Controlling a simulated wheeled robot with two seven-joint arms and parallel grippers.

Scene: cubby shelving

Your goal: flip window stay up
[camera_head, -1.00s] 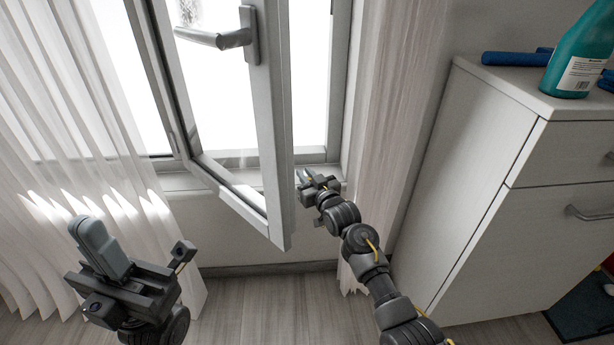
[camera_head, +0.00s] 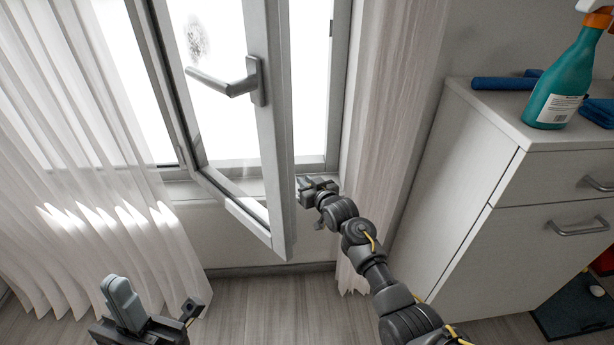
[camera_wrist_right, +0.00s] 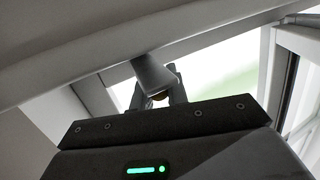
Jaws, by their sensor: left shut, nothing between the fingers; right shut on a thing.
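The window sash (camera_head: 270,150) stands swung open into the room, with its grey handle (camera_head: 225,82) on its edge. My right gripper (camera_head: 303,184) is at the lower frame, just right of the sash and above the sill. In the right wrist view its fingers (camera_wrist_right: 158,95) are shut on a grey bar (camera_wrist_right: 153,73), which looks like the window stay. The stay's far end and hinge cannot be made out. My left gripper (camera_head: 115,285) is shut and empty, low at the left, well apart from the window.
White curtains hang at the left (camera_head: 90,170) and right (camera_head: 375,130) of the window. A white cabinet (camera_head: 470,190) stands at the right, with a teal spray bottle (camera_head: 565,80) and a blue roll (camera_head: 500,84) on top. The floor (camera_head: 290,310) below the window is clear.

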